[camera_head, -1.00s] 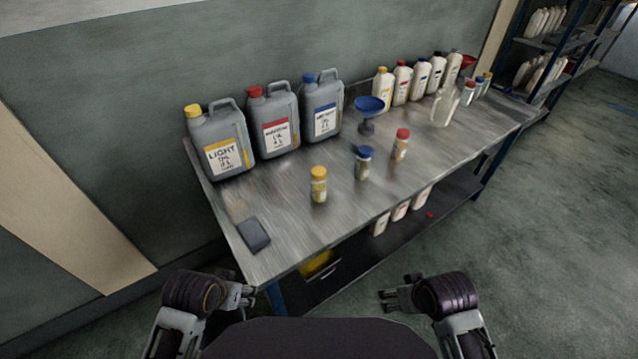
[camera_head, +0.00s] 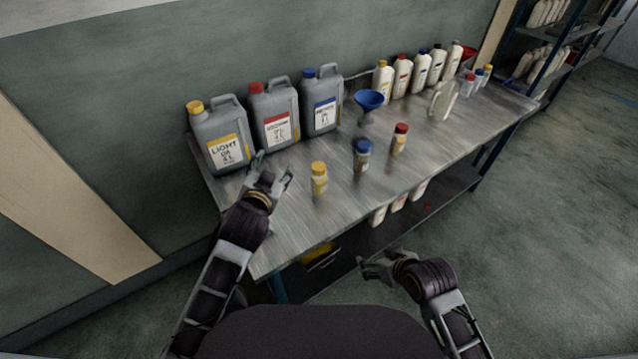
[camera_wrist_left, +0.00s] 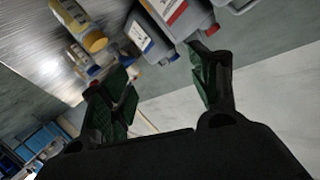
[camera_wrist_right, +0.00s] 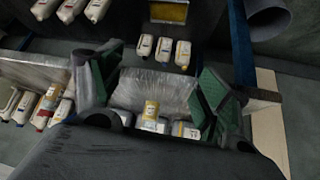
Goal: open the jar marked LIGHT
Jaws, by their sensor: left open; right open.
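The grey can marked LIGHT (camera_head: 216,131), with a yellow cap and label, stands at the left end of the bench. A small yellow-capped jar (camera_head: 318,184) stands in front; its label is unreadable. It also shows in the left wrist view (camera_wrist_left: 93,40). My left gripper (camera_head: 273,167) is open and empty over the bench, in front of the LIGHT can and left of the small jar, apart from the jar. Its fingers show spread in the left wrist view (camera_wrist_left: 163,72). My right gripper (camera_head: 362,266) is open and empty in front of the bench, below the top.
Red-capped (camera_head: 273,117) and blue-capped (camera_head: 321,108) cans stand beside the LIGHT can. Small blue-capped (camera_head: 362,158) and red-capped (camera_head: 399,140) jars and a blue funnel (camera_head: 368,101) are further right. White bottles (camera_head: 402,78) line the back. The bench's front edge is clear.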

